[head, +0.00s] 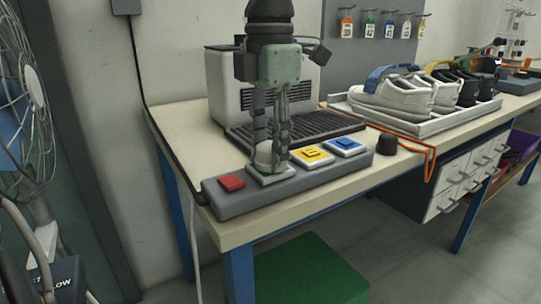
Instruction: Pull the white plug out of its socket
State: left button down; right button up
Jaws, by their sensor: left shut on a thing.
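A grey power strip (222,206) lies along the front edge of the bench. It has a red block at its left end, then a white socket (284,176), a yellow one (312,155) and a blue one (345,146). The white plug (263,157) is at the white socket, partly hidden by my fingers. My left gripper (271,157) points straight down with its fingers shut on the white plug, low over the socket. I cannot tell whether the plug is fully seated. My right gripper is not in view.
A white machine with a black slatted tray (308,125) stands right behind the strip. A black knob-like piece (387,144) and an orange cord (429,165) are to the right. A shoe tray (430,127) is farther back. A green box (310,272) is on the floor.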

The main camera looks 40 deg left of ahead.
aim_at(269, 143)
pick_arm(q)
jog(key=shift+r, duration=0.15)
jog(key=shift+r+p, duration=2.2)
jog(key=shift+r, duration=0.65)
